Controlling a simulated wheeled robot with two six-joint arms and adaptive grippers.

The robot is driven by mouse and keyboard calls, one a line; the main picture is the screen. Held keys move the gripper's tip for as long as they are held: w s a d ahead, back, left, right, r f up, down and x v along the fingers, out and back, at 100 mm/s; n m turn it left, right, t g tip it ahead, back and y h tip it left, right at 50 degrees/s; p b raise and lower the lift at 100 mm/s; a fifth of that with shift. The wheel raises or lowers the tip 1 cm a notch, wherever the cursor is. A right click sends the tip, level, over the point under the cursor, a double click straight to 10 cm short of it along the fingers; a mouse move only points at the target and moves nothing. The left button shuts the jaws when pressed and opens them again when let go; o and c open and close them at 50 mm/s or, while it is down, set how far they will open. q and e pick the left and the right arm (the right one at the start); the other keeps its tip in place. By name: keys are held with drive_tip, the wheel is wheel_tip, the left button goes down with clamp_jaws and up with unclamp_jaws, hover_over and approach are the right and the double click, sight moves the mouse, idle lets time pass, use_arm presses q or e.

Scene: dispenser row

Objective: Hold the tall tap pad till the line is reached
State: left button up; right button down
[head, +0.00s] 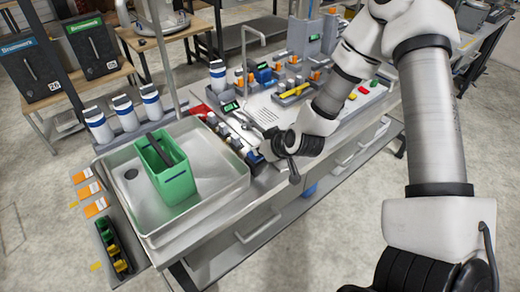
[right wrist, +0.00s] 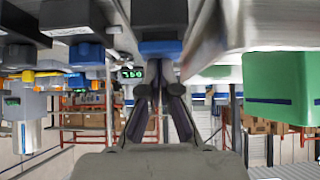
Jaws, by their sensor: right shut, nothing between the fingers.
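A green container (head: 170,178) with a dark bar across its top stands in the steel sink (head: 218,190). Its side, with a dark blue line (right wrist: 282,101), shows at the right of the right wrist view. I cannot make out the level inside. My right gripper (head: 262,156) is shut and empty at the sink's right edge, beside a row of small dark and blue units. In the right wrist view its closed fingertips (right wrist: 160,72) are close to a blue-edged pad (right wrist: 160,47); I cannot tell whether they touch. My left gripper is not in view.
A small display with green digits (right wrist: 131,73) is near the fingers. White bottles (head: 125,112) stand behind the sink. A thin curved tap (head: 247,55) rises at the back. Orange-and-white cards (head: 90,190) and a dark tray (head: 112,245) lie left of the sink.

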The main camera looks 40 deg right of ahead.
drive_tip(key=shift+f, duration=0.1)
wheel_tip(320, 180, down, 2)
drive_tip(key=shift+f+b, duration=0.1)
drive_tip(key=shift+b, duration=0.7)
drive_tip(key=shift+s+a+r, duration=0.15)
drive_tip(key=shift+s+r, duration=0.05)
drive_tip(key=shift+s, duration=0.3)
drive_tip(key=shift+f, duration=0.15)
drive_tip(key=shift+w, duration=0.1)
idle(6.2)
